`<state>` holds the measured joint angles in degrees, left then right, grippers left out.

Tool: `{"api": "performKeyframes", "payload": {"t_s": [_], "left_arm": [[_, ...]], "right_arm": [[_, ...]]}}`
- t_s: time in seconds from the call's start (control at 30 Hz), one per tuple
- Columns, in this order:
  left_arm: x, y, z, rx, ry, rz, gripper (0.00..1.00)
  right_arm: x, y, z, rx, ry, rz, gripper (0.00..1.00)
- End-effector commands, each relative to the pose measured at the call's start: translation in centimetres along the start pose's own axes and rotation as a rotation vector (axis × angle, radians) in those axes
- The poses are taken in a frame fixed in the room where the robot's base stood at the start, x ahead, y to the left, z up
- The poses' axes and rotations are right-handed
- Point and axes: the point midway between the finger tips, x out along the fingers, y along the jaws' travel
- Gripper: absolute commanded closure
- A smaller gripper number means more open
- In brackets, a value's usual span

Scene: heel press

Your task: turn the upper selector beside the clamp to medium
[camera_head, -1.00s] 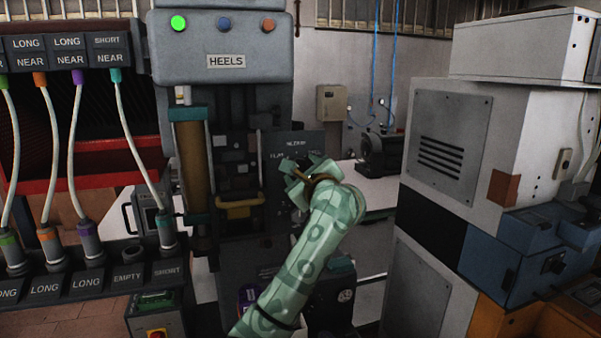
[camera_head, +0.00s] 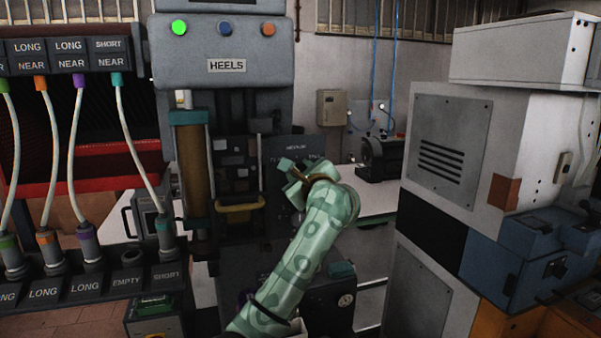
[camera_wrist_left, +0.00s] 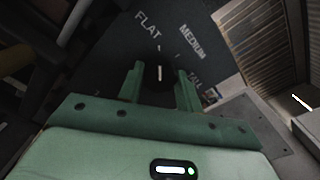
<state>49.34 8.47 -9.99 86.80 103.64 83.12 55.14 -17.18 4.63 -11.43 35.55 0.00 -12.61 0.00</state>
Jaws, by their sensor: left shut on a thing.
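The selector panel (camera_head: 281,143) stands beside the clamp, with MEDIUM at its top and two more labels below. In the left wrist view the dark selector knob (camera_wrist_left: 160,79) sits between the two green fingers of my left gripper (camera_wrist_left: 160,71), which is shut on it. In the head view my left gripper (camera_head: 289,178) is at the panel and hides the knob. My right gripper is not in view.
The heel press (camera_head: 222,84) with its clamp stands left of my gripper. A yellow handle (camera_head: 239,211) is just left of it. A cable rack (camera_head: 80,270) is at far left. A large grey cabinet (camera_head: 450,150) stands at right.

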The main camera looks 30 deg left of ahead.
Motion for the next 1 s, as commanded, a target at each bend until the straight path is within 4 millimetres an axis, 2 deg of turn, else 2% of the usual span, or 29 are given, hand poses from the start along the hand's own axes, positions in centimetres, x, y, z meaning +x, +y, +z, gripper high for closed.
{"api": "performKeyframes", "payload": {"t_s": [0.27, 0.7, 1.0], "left_arm": [[-0.1, -0.1, 0.1, 0.156, 0.002, 0.001, 0.88], [0.0, -0.2, 0.2, 0.543, 0.004, 0.001, 0.88], [0.0, -0.2, 0.1, 0.738, 0.002, 0.000, 0.88]], "right_arm": [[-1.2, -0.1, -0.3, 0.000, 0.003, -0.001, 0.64], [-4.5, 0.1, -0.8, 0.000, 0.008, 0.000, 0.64], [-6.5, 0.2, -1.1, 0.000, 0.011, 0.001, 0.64]]}}
